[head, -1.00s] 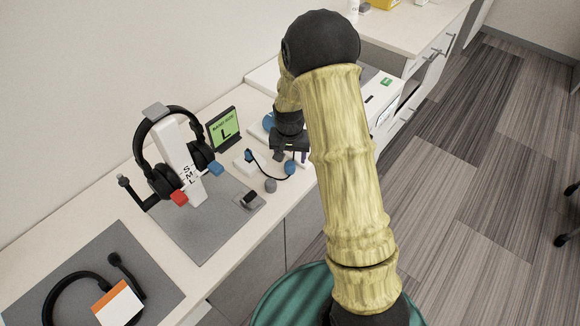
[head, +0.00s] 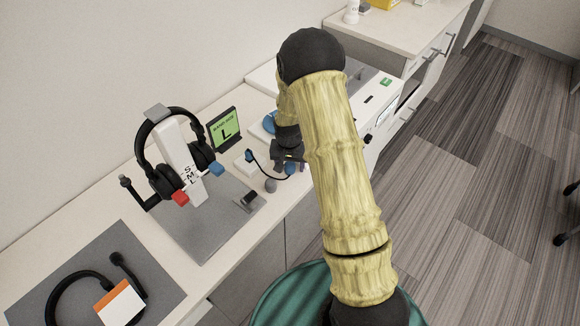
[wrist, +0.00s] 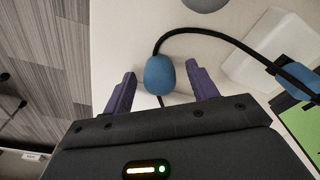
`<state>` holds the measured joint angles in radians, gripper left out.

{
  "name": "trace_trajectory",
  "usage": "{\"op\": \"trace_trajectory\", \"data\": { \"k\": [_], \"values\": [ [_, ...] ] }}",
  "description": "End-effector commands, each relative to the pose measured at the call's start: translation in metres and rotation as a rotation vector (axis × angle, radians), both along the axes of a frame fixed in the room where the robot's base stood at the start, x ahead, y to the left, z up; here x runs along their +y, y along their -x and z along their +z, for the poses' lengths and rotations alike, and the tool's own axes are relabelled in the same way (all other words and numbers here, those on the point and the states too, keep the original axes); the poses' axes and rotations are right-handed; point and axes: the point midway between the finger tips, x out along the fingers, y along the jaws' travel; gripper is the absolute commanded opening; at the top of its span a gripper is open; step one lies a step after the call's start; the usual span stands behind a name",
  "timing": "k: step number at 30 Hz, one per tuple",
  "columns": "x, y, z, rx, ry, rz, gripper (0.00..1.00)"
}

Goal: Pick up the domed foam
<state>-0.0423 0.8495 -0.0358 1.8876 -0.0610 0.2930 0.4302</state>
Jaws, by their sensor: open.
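The domed foam (wrist: 159,75) is a blue rounded piece on the end of a thin black curved boom or cable (wrist: 205,33). In the wrist view it sits between my gripper's two purple fingers, with a gap on each side. My gripper (wrist: 160,70) is open and is not closed on it. In the head view my gripper (head: 288,157) is low over the counter, and the blue foam (head: 290,169) shows just below it, partly covered.
A grey ball (head: 270,185) and a white block (head: 246,163) lie close by. A green "L" sign (head: 225,130) stands behind. A headset stand (head: 182,160) is to the left on a grey mat (head: 205,225). The counter's front edge is near.

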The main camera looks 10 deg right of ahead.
Motion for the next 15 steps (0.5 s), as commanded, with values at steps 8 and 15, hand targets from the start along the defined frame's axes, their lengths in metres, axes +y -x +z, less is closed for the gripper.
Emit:
{"op": "trace_trajectory", "data": {
  "k": [8,15],
  "values": [
    [0.0,0.0,0.0004,0.0,0.0,-0.001,0.58],
    [0.0,0.0001,0.0005,0.0,0.0,-0.001,0.37]
  ]
}}
